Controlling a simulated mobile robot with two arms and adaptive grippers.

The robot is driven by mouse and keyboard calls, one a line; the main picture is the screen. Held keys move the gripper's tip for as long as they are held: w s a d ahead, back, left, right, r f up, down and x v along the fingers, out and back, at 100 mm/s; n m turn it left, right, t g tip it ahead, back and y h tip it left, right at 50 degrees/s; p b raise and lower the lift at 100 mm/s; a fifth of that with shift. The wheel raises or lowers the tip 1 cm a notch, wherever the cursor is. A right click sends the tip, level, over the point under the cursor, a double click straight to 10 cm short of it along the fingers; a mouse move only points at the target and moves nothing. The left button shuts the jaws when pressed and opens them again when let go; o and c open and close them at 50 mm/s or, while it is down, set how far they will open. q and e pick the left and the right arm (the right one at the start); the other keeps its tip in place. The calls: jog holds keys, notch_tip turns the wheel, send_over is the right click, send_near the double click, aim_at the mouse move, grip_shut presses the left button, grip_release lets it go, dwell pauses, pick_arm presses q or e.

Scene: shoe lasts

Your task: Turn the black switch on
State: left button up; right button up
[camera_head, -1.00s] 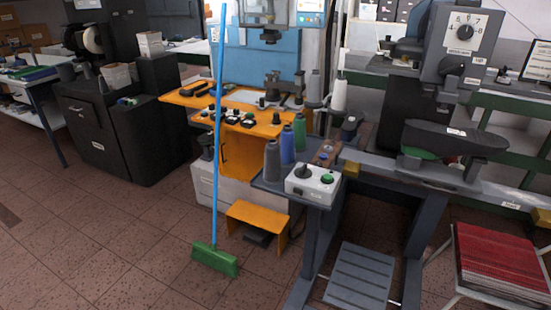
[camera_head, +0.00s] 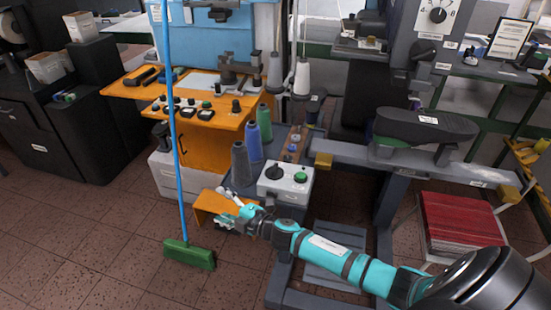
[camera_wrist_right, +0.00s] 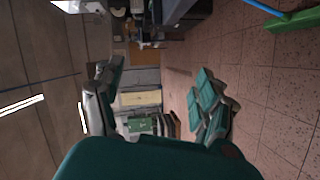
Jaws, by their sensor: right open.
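The black switch (camera_head: 274,172) is a dark rotary knob on the left of a white control box (camera_head: 284,187), beside a green button (camera_head: 301,177). The box stands on the grey machine table. My right gripper (camera_head: 226,207) is open and empty, below and left of the box, in front of the small orange stool. It is apart from the switch. In the right wrist view its two spread fingers (camera_wrist_right: 155,88) have nothing between them, and the switch does not show there. My left gripper is not in view.
Grey, blue and green thread cones (camera_head: 253,142) stand just left of and behind the box. A green broom (camera_head: 188,253) with a blue handle stands upright left of my gripper. An orange bench (camera_head: 205,132) is behind. A red stack (camera_head: 458,222) sits at right.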

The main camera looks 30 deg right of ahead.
jog(key=w+a+r+n+g+y, duration=0.25)
jog(key=r+n+y, duration=0.35)
jog(key=r+n, duration=0.75)
notch_tip(320, 180, up, 10)
jog(key=f+n+g+h+p, duration=0.1)
jog(key=n+g+h+p, duration=0.2)
jog(key=n+g+h, duration=0.75)
send_over(275, 167)
jog(key=s+d, duration=0.5)
jog(key=n+t+y, duration=0.1)
jog(key=y, duration=0.1)
jog(key=shift+h, duration=0.25)
jog(key=p+x, duration=0.1)
jog(key=x, duration=0.4)
jog(key=p+x, duration=0.1)
jog(key=x, duration=0.4)
jog(key=a+p+x, duration=0.1)
jog(key=x, duration=0.4)
jog(key=shift+w+p, duration=0.25)
jog(key=shift+p, duration=0.15)
jog(key=shift+w+a+f, duration=0.1)
jog(key=shift+w+f, duration=0.05)
jog(key=shift+f, duration=0.3)
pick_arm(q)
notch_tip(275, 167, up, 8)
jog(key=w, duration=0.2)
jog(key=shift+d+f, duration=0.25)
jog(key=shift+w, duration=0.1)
